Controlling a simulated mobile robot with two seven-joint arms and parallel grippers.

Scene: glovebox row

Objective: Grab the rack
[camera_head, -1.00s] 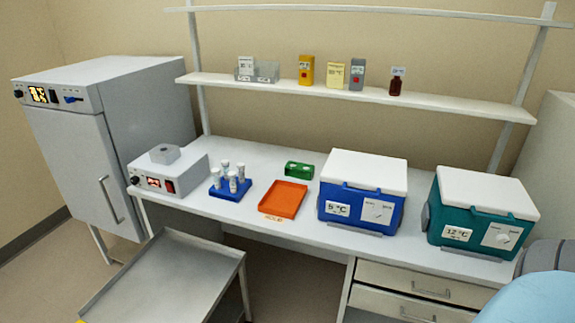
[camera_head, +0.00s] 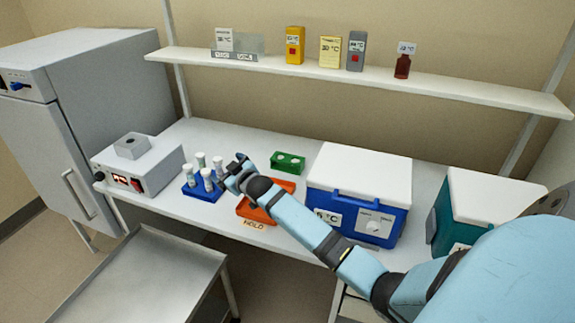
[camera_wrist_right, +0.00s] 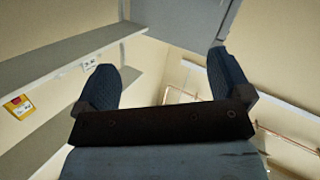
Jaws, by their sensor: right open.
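A blue rack (camera_head: 203,191) with several capped tubes (camera_head: 207,172) standing in it is on the bench, left of centre in the head view. My right gripper (camera_head: 231,172) appears just right of the rack, in front of the bench from this angle. I cannot tell its exact height or whether it touches a tube. In the right wrist view its two fingers (camera_wrist_right: 161,62) are spread with nothing between them. That view shows walls and shelves, not the rack. My left gripper is not in view.
A grey heater-like box (camera_head: 138,168) stands left of the rack. An orange tray (camera_head: 285,187) lies to the right, partly behind my arm. A green block (camera_head: 288,162), a blue cooler (camera_head: 358,190) and a teal cooler (camera_head: 480,205) stand farther right. A metal cart (camera_head: 150,280) is in front.

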